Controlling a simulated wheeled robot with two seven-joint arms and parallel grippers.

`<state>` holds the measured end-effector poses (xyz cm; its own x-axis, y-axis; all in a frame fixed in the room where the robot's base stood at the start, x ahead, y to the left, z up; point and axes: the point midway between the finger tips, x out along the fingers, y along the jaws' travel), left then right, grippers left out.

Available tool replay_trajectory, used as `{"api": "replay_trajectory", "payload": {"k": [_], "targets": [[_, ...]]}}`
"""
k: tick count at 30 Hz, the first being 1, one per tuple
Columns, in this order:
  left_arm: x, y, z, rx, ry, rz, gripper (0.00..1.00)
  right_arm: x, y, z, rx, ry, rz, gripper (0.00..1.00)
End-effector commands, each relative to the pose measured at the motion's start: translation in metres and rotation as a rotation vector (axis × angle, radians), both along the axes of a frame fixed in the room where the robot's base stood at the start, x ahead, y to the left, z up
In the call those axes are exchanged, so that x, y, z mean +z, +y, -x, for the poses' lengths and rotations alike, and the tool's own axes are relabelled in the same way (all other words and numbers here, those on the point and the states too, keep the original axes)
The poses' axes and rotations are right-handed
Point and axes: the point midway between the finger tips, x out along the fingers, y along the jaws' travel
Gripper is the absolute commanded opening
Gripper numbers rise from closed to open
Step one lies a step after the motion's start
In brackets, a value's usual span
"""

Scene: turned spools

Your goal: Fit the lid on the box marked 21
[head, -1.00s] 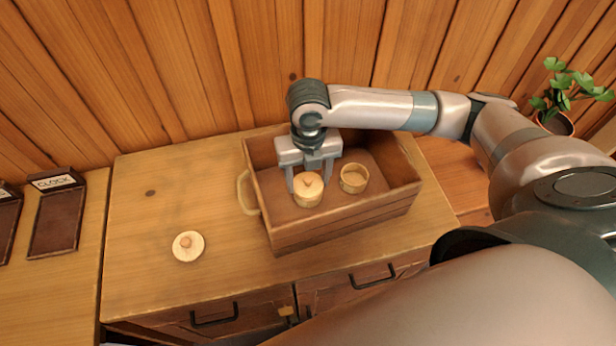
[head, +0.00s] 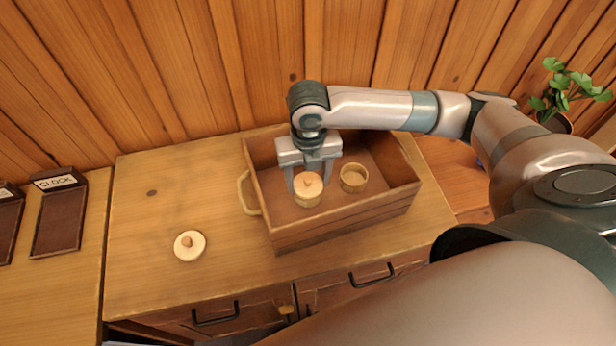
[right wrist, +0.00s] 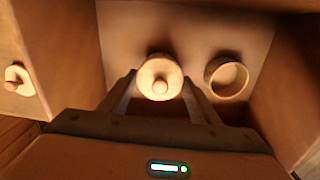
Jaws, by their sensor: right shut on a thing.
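In the head view, a round pale wooden lid (head: 308,183) with a knob is over a small round box (head: 307,201) inside a wooden crate. My right gripper (head: 309,182) points down into the crate, its fingers on either side of the lid and shut on it. In the right wrist view, the lid (right wrist: 158,77) shows between the fingertips. I cannot tell whether the lid is fully seated. No number 21 is readable on any box. My left gripper is not in view.
An open round box (head: 354,178) stands just right, inside the wooden crate (head: 335,222). Another knobbed lid (head: 189,245) lies on the worktop, left of the crate. The crate walls surround my gripper closely. A plant (head: 565,95) stands far right.

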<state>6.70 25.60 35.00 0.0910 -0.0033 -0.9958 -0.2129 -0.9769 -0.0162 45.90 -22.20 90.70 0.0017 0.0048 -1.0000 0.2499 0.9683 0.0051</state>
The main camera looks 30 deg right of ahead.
Motion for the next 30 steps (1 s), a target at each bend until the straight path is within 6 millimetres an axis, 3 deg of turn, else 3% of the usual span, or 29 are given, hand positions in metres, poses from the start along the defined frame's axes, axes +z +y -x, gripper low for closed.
{"api": "replay_trajectory", "payload": {"k": [28,29,30], "targets": [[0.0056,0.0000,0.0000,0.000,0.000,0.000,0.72,-0.0040,-0.0001,0.0001,0.000,0.000,0.001,0.36],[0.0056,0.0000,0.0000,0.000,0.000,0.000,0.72,-0.0040,-0.0002,0.0000,0.000,0.000,0.001,0.59],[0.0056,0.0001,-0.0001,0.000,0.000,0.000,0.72,-0.0040,-0.0002,0.0000,0.000,0.000,0.001,0.69]]}}
